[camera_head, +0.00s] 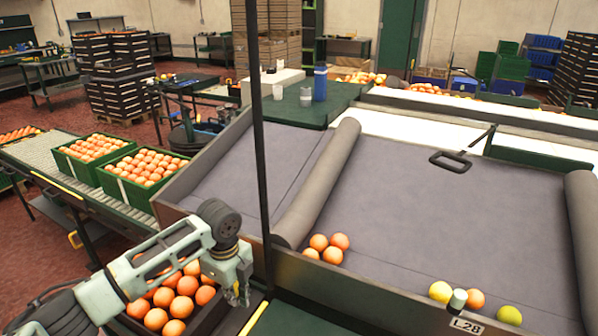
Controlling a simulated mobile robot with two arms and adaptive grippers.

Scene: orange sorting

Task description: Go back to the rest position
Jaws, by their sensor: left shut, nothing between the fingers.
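My left arm comes in from the lower left. Its gripper (240,296) points down at the right edge of a dark crate of oranges (212,318). The gripper is shut and empty. The arm hides part of the crate and some of its oranges. My right gripper is not in view.
A grey padded sorting bed (420,220) holds a cluster of oranges (327,247) and, at its front edge, an orange, two yellowish fruits and a pale cylinder (458,298). A thin dark post (258,130) stands near my gripper. Green crates of oranges (100,177) sit on the left conveyor.

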